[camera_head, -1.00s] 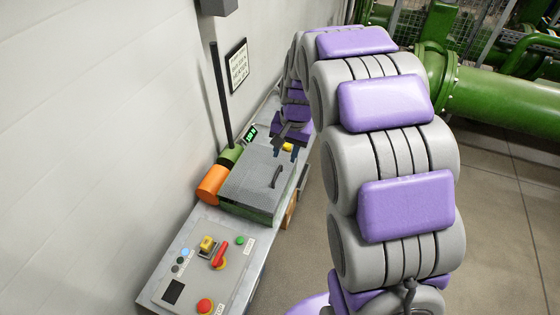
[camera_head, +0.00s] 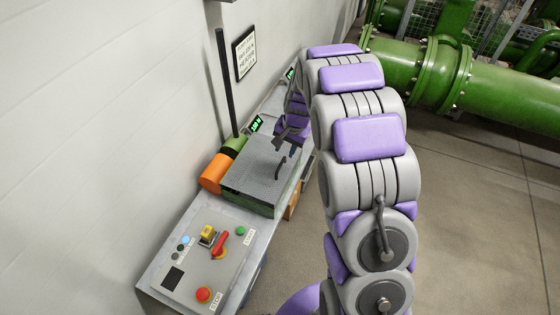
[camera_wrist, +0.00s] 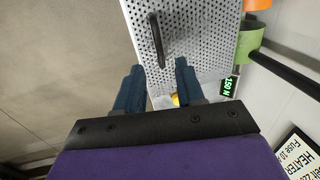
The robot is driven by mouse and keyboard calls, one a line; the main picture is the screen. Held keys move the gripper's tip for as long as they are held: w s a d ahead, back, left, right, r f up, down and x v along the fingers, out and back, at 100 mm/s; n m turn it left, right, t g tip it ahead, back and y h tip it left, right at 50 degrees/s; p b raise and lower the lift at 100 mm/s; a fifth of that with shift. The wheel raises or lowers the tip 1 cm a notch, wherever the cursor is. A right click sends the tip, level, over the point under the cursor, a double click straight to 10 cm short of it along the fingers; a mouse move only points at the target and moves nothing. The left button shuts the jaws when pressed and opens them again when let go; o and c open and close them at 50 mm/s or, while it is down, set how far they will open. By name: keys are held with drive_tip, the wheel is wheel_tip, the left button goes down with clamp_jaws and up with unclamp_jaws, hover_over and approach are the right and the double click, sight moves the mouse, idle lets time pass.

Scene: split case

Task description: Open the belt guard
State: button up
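The belt guard (camera_head: 256,162) is a grey perforated metal cover on the bench along the wall, with its lid down. Its dark bar handle (camera_head: 280,167) stands on the top near the right edge. In the wrist view, the guard (camera_wrist: 205,45) fills the upper middle and the handle (camera_wrist: 157,38) lies just ahead of the fingertips. My gripper (camera_wrist: 160,65) has its two blue fingers apart, with nothing held between them. In the head view, my gripper (camera_head: 281,146) is at the far end of the guard, close to the handle and partly hidden by my arm.
A control panel (camera_head: 195,262) with a red lever and buttons is at the bench's near end. An orange cylinder (camera_head: 214,174) and a black upright post (camera_head: 226,85) stand between guard and wall. Green pipes (camera_head: 480,85) run at the back right.

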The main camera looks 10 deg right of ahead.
sight(281, 163)
drive_tip(key=f, duration=0.5)
drive_tip(key=shift+w+d, duration=0.3)
drive_tip(key=shift+w+a+f+b, duration=0.1)
drive_tip(key=shift+a+f+b, duration=0.25)
drive_tip(key=shift+a+f, duration=0.8)
drive_tip(key=shift+a, duration=0.1)
drive_tip(key=shift+d, duration=0.9)
drive_tip(key=c, duration=0.3)
drive_tip(key=shift+c, duration=0.8)
drive_tip(key=shift+a, duration=0.5)
clamp_jaws()
drive_tip(key=shift+d, duration=0.1)
